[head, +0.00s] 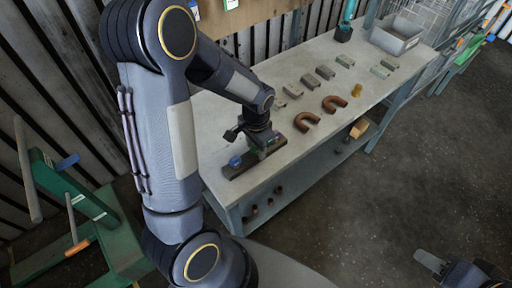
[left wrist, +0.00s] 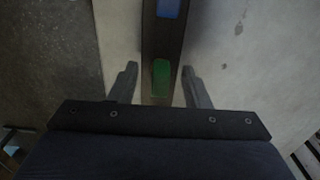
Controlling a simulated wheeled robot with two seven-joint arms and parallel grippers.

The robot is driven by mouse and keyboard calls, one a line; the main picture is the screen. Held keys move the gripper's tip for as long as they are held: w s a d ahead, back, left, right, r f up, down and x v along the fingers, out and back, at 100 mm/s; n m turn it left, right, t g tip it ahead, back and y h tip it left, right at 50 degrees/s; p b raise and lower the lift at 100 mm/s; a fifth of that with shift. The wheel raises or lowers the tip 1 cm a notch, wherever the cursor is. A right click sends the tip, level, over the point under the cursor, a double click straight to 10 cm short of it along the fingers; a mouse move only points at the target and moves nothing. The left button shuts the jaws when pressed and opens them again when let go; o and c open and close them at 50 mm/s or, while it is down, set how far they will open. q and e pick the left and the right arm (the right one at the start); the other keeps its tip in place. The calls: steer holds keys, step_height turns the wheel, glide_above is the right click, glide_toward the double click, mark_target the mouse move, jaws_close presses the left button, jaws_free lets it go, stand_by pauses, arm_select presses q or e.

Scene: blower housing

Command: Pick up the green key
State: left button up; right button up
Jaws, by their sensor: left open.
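The green key (left wrist: 161,78) lies on a dark brown bar (left wrist: 162,40) in the left wrist view. My left gripper (left wrist: 160,83) is open above the bar, with one finger on each side of the green key and a visible gap to both. In the head view my left gripper (head: 258,146) is over the bar (head: 234,171) on the workbench and hides most of the green key. A blue key (head: 235,161) sits at the bar's left end. It also shows in the left wrist view (left wrist: 168,8). My right gripper (head: 436,264) is at the lower right, over the floor, partly cut off.
The workbench (head: 218,112) carries two brown U-shaped pieces (head: 306,122), several small grey-green blocks (head: 308,80) and a grey bin (head: 397,36) at the back. A green frame (head: 95,210) stands at the left. The floor at the right is clear.

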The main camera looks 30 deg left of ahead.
arm_select(q)
jaws_close()
steer(key=shift+r, duration=0.2)
steer(key=shift+r, duration=0.25)
step_height(320, 180, up, 2)
steer(key=shift+r, duration=0.2)
steer(key=w+d+r+b, duration=0.1)
steer(key=w+d+r, duration=0.1)
steer(key=d+r, duration=0.3)
steer(key=w+d+r+b, duration=0.1)
steer(key=d+r, duration=0.3)
steer(key=d, duration=0.4)
steer(key=shift+w+r+b, duration=0.35)
steer(key=shift+w+b, duration=0.05)
steer(key=shift+w, duration=0.4)
